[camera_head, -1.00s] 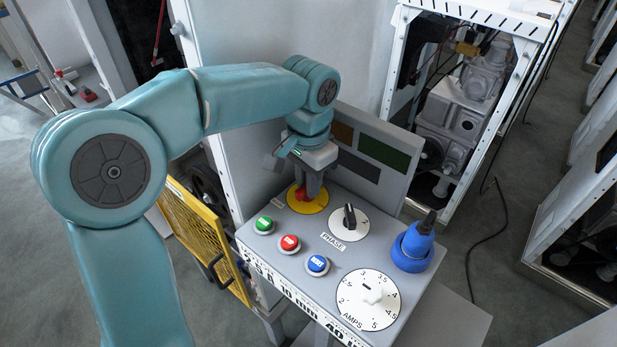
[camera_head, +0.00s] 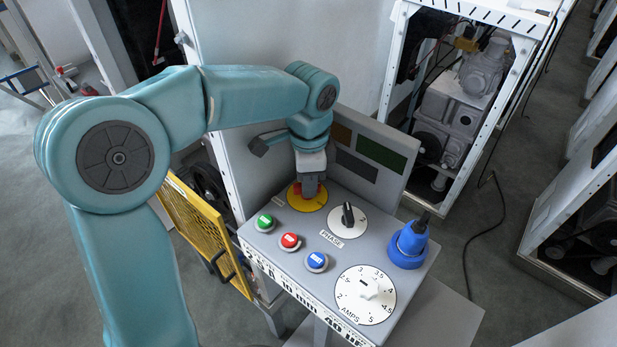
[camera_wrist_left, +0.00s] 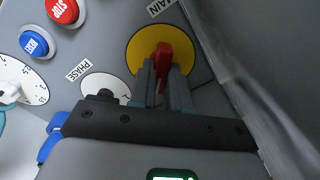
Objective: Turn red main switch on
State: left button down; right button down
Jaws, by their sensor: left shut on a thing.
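The red main switch (camera_wrist_left: 163,57) sits on a yellow round plate (camera_head: 307,203) at the back left of the grey control panel (camera_head: 280,215). In the left wrist view the word MAIN shows beside the plate (camera_wrist_left: 138,42). My left gripper (camera_head: 308,190) points down over the plate and is shut on the red switch. In the left wrist view its two fingers (camera_wrist_left: 161,80) stand on either side of the red handle. In the head view the gripper hides most of the switch. My right gripper is in neither view.
The panel also bears a green button (camera_head: 264,222), a red button (camera_head: 290,241), a blue button (camera_head: 316,262), a black PHASE knob (camera_head: 347,215), a white AMPS dial (camera_head: 365,295) and a blue plug (camera_head: 409,246). A yellow mesh guard (camera_head: 205,235) stands at left.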

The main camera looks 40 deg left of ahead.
pick_arm(q)
jog(key=shift+w+r, duration=0.1)
dwell(0.3)
jog(key=c, duration=1.1)
grip_release()
notch_tip(320, 180, up, 16)
jog(key=shift+r+p, duration=0.15)
jog(key=shift+p, duration=0.8)
